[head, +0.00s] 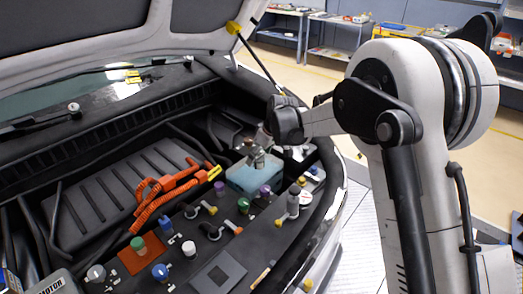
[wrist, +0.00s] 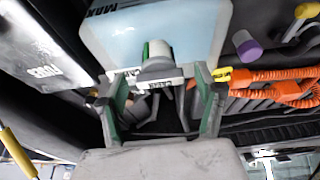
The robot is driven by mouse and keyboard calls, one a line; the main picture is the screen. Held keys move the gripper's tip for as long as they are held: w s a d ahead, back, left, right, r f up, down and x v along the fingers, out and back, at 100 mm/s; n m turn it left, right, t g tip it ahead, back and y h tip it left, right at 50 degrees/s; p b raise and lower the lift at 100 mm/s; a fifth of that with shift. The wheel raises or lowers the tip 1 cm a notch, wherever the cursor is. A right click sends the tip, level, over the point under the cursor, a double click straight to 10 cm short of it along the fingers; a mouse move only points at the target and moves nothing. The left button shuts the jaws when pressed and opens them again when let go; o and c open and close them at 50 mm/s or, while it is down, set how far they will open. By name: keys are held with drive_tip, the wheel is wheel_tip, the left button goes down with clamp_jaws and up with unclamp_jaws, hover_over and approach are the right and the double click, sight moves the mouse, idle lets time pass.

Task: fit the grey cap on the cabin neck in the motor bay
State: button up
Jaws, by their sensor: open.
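My gripper (head: 255,160) is over the pale blue tank (head: 243,180) at the right side of the motor bay. In the wrist view my gripper (wrist: 160,77) is open, with one finger on each side of a grey cap-like piece (wrist: 156,66). This piece is by the edge of the pale blue tank (wrist: 155,30), with a green part beside it and white label strips near it. A gap shows between the piece and each finger. I cannot tell whether it is the grey cap seated on the cabin neck, as the neck is hidden.
The raised hood (head: 90,30) hangs above.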

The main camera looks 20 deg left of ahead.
drive_tip(key=shift+f, duration=0.1)
drive_tip(key=shift+c, duration=0.3)
drive_tip(key=c, duration=1.1)
drive_tip(key=o, duration=0.4)
drive_tip(key=c, duration=0.3)
drive_tip(key=shift+c, duration=0.2)
drive_tip(key=shift+f+b, duration=0.1)
drive_tip(key=shift+b, duration=0.3)
drive_tip(key=shift+m+t+h+b, duration=0.45)
drive_tip(key=shift+m+b, duration=0.2)
drive_tip(key=shift+m, duration=0.85)
